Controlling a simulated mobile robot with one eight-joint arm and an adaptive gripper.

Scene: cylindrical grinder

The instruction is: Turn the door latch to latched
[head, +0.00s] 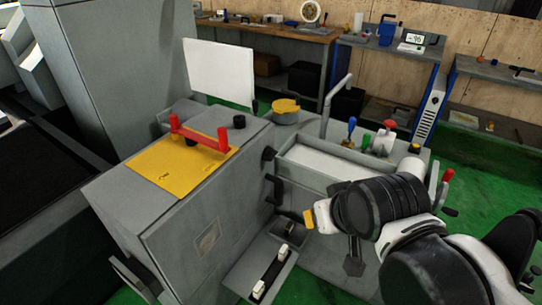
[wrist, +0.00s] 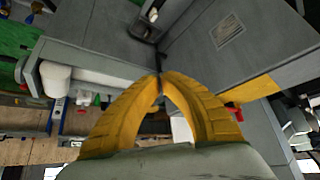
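A red handle bar (head: 200,134) on two posts stands on a yellow marked plate (head: 178,172) on top of the grey machine housing. It looks like the latch, but I cannot read its markings. My gripper (head: 309,219) is to the right of the housing and lower than the red handle, apart from it. In the wrist view my yellow fingers (wrist: 161,77) meet at the tips, with nothing visible between them. The yellow plate (wrist: 256,88) and part of the red handle (wrist: 236,112) show behind the right finger.
A black crank handle (head: 273,190) is on the housing side, left of my gripper. A tray with small levers (head: 269,273) lies below. Coloured knobs (head: 388,125) stand behind my arm. A white panel (head: 219,72) rises behind the housing. Open space lies above the yellow plate.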

